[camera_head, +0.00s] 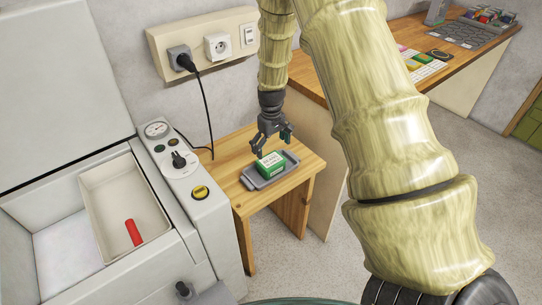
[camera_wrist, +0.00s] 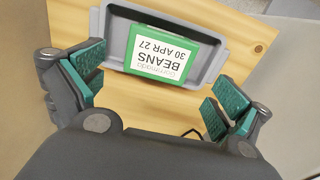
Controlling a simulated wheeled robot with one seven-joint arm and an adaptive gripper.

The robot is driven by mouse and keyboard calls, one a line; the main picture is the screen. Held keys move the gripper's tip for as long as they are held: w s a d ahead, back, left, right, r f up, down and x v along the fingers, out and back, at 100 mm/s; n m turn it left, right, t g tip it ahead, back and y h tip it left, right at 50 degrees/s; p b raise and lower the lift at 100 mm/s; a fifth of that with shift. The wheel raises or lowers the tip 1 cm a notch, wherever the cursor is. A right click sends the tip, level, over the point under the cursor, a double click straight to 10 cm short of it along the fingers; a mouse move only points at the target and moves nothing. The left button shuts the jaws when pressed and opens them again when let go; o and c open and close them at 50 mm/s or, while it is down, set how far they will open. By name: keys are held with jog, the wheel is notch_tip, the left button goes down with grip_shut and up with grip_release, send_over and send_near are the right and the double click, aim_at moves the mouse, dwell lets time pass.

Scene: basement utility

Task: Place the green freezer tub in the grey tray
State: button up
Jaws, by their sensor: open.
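The green freezer tub (camera_head: 271,164) has a white label and sits in the grey tray (camera_head: 258,184) on a small wooden table. The wrist view shows the tub (camera_wrist: 163,57) inside the rim of the tray (camera_wrist: 215,62), its label reading "BEANS 30 APR 27" upside down. My gripper (camera_head: 271,148) is above the tub in the head view. In the wrist view my gripper (camera_wrist: 152,92) is open, its green-padded fingers wide apart, with nothing between the pads. The tub lies ahead of the fingers. I cannot tell the exact gap between fingertips and tub.
The wooden table (camera_head: 302,172) stands between an open chest freezer (camera_head: 205,225) and a longer wooden bench (camera_head: 385,45). A white bin (camera_head: 120,195) in the freezer holds a red cylinder (camera_head: 134,232). A black cord (camera_head: 207,105) hangs from the wall socket behind the table.

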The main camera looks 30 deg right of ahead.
aim_at(271, 160)
jog(key=shift+r, duration=1.8)
